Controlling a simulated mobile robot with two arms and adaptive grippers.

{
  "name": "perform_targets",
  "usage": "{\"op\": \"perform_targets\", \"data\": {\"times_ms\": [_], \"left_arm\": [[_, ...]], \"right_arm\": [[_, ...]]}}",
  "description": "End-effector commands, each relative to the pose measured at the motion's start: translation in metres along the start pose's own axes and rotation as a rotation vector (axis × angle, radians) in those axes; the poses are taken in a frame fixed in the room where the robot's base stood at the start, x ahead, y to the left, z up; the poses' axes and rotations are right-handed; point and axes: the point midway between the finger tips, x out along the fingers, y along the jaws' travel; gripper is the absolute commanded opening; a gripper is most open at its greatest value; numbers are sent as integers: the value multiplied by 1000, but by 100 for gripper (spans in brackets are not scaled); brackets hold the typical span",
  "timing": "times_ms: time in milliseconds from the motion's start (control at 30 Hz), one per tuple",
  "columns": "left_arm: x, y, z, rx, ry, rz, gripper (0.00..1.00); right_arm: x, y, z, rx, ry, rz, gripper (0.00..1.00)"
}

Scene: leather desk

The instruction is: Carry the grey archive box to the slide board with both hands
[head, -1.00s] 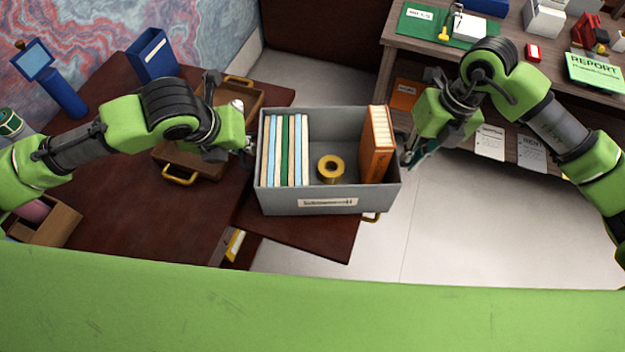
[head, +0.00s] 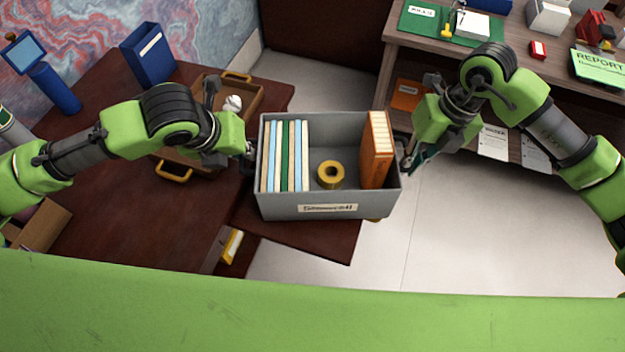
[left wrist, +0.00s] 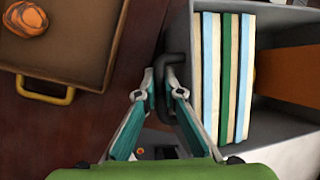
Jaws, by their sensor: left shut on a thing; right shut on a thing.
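The grey archive box (head: 345,203) is level between my two grippers in the head view. It holds several upright folders (head: 285,155) at left, a yellow tape roll (head: 330,175) in the middle and an orange book (head: 377,150) at right. My left gripper (head: 250,150) is shut on the box's left side; in the left wrist view its fingers (left wrist: 163,88) close around a dark handle (left wrist: 172,70) on the box wall. My right gripper (head: 405,163) is shut at the box's right side; its handle there is mostly hidden. I cannot make out a slide board.
A brown tray (head: 250,97) with yellow handles lies on the dark red desk (head: 120,215) at left, near a blue holder (head: 150,55). At right stands a wooden shelf desk (head: 410,45) with papers and a green report. Pale floor (head: 450,230) lies between.

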Motion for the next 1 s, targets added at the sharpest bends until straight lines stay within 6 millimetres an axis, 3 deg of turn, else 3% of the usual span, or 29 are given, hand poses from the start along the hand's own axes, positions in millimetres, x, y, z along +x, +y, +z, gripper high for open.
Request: {"op": "perform_targets", "data": {"times_ms": [200, 233, 300, 733, 1000], "left_arm": [[10, 4, -2, -1, -7, 3, 0], [9, 4, -3, -2, -2, 6, 13], [8, 4, -3, -2, -1, 5, 25], [5, 1, -2, 0, 0, -2, 25], [-16, -4, 6, 1, -1, -4, 25]], "right_arm": [[10, -4, 1, 2, -3, -3, 0], [10, -4, 0, 3, 0, -5, 13], [9, -4, 0, 3, 1, -4, 25], [6, -1, 0, -1, -1, 1, 25], [-17, 4, 0, -2, -1, 3, 25]]}}
